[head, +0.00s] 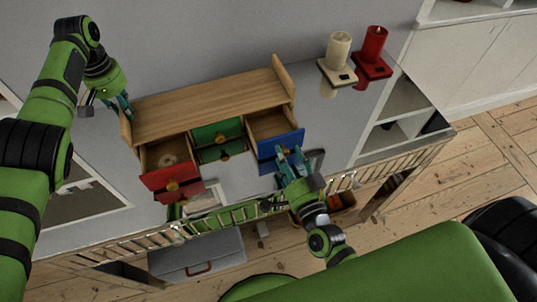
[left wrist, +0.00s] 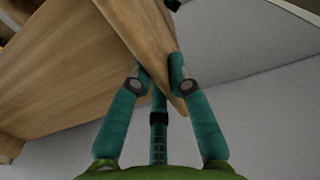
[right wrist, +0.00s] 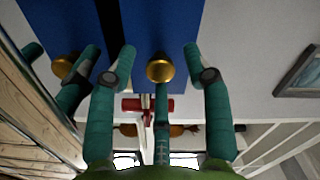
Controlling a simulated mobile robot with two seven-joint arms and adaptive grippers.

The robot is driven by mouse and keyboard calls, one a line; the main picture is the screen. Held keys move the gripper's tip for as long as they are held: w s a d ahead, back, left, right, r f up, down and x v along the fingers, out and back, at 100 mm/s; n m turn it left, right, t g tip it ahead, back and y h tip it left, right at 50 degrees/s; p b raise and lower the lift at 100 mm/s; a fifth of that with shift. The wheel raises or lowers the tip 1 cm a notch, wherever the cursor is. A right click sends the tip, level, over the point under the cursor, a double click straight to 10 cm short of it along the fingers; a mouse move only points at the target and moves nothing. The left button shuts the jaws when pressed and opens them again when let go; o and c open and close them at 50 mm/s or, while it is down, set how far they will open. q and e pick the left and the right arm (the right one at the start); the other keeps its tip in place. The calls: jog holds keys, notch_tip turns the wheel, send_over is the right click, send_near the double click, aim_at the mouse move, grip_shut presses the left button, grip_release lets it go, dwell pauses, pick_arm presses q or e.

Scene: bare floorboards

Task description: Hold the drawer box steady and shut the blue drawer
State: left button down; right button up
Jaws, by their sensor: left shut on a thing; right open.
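The wooden drawer box (head: 205,108) stands on the white top. Its blue drawer (head: 281,146) at the right is pulled out; in the right wrist view the blue front (right wrist: 155,25) carries brass knobs (right wrist: 160,68). My left gripper (head: 124,108) is shut on the box's left side panel, which shows between its fingers in the left wrist view (left wrist: 150,45). My right gripper (head: 290,158) is open just in front of the blue drawer, with one knob between its fingers in the right wrist view. I cannot tell whether its fingertips touch the front.
The red drawer (head: 172,176) is also out, and green drawers (head: 217,134) sit in the middle. A cream candle (head: 339,48) and a red candle (head: 374,43) stand right of the box. A slatted rail (head: 235,214) runs along the front edge.

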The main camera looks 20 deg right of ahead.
aim_at(271, 134)
jog(key=shift+w, duration=0.25)
pick_arm(q)
jog(key=shift+s+f, duration=0.1)
jog(key=shift+f, duration=0.05)
pick_arm(e)
grip_shut()
jog(key=w, duration=1)
jog(key=shift+w+a, duration=0.1)
jog(key=shift+a, duration=0.15)
pick_arm(q)
jog(key=shift+d, duration=0.1)
pick_arm(e)
grip_release()
